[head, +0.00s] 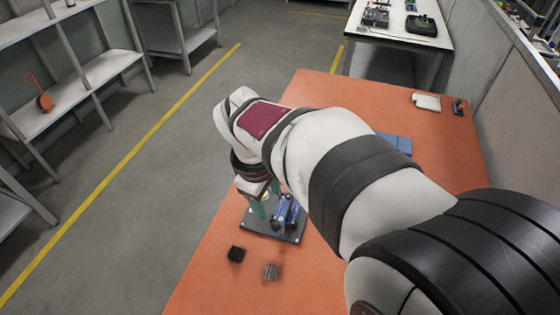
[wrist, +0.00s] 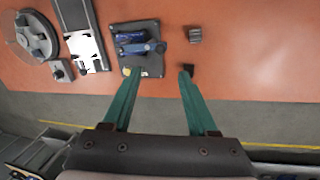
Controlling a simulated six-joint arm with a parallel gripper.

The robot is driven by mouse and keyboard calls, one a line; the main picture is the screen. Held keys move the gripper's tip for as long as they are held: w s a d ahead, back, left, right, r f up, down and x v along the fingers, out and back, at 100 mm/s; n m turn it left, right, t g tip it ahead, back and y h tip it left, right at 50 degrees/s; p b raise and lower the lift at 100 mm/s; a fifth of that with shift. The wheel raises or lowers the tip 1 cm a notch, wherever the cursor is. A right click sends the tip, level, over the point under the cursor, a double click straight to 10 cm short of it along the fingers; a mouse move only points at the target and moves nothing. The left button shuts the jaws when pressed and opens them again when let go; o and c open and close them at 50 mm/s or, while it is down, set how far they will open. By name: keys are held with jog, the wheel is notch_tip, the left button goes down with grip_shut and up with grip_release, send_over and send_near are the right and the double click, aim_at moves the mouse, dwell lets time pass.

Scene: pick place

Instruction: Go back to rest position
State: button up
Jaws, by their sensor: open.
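My gripper (head: 265,200) is open above the left edge of the orange table, partly hidden by my arm in the head view. In the wrist view my gripper (wrist: 160,72) has its two green fingers apart with nothing between them. The left fingertip overlaps the near edge of a dark plate (wrist: 150,28), and the right one overlaps a small black block (wrist: 189,68). The dark plate (head: 290,237) holds blue parts (head: 280,212). The black block (head: 236,254) lies beside it on the table.
A grey ridged block (head: 270,271) lies near the black one. A blue object (head: 398,142) shows behind my arm, and a white item (head: 427,101) lies at the far end. Shelves (head: 80,85) stand left across the floor.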

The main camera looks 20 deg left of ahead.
jog(key=r, duration=0.3)
jog(key=shift+s, duration=0.3)
jog(key=s+d+m+g+y, duration=0.1)
jog(key=s+d+m, duration=0.55)
jog(key=d, duration=0.25)
jog(key=s+d+m+g, duration=0.1)
jog(key=s+d+m, duration=0.4)
jog(key=d+m, duration=0.35)
jog(key=s+d+f+m+y, duration=0.1)
jog(key=s+d+f+m, duration=0.2)
jog(key=s+m, duration=0.3)
jog(key=shift+s+m, duration=0.15)
jog(key=shift+m, duration=0.15)
